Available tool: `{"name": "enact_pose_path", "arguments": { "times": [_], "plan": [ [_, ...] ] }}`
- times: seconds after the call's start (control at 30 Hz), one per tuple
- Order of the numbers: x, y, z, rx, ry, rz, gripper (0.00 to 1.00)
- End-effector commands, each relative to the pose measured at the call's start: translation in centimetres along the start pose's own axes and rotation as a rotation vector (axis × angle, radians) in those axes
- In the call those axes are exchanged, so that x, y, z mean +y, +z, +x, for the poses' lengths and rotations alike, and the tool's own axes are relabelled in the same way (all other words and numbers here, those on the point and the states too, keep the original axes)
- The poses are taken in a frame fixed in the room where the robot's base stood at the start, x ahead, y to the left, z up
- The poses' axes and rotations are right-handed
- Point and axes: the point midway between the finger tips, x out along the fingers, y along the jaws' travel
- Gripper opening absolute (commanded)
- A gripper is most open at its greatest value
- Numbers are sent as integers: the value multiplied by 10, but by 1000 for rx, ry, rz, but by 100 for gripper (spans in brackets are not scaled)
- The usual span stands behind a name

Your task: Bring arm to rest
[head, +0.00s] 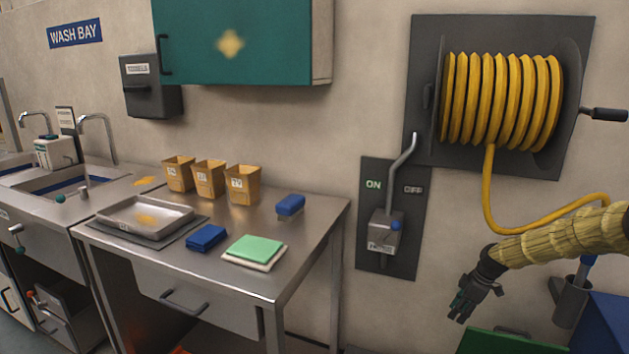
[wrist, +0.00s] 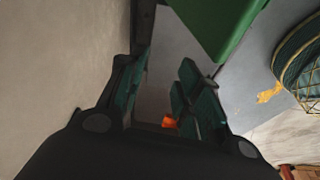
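My gripper (head: 466,306) hangs at the lower right in the head view, at the end of my arm in its straw-coloured cover. It points downward and is well to the right of the steel table. In the wrist view its two green-padded fingers (wrist: 160,95) stand apart with a gap between them. Nothing is held between them. The wall is to the left of the fingers in the wrist view, and a green object (wrist: 215,25) is at the upper right.
A steel table (head: 325,215) carries a tray (head: 112,222), several tan bins, blue blocks and folded cloths. A yellow hose reel (head: 500,100) and a lever box (head: 385,235) are on the wall. A green object (head: 510,342) and a blue one (head: 608,325) lie below my arm.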

Motion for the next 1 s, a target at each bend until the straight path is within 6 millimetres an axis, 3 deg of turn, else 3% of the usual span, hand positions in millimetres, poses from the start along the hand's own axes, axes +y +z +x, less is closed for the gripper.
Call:
{"name": "enact_pose_path", "arguments": {
  "times": [0.1,0.27,0.47,0.7,0.9,1.0],
  "plan": [
    [-23,-22,26,22,3,26,34],
    [-61,-42,66,30,-3,85,34],
    [-135,-54,130,17,-25,202,34],
    [-254,-46,202,-22,-44,395,34],
    [-360,-19,239,-73,-40,577,34],
    [-414,2,248,-106,-27,673,34]
  ]
}}
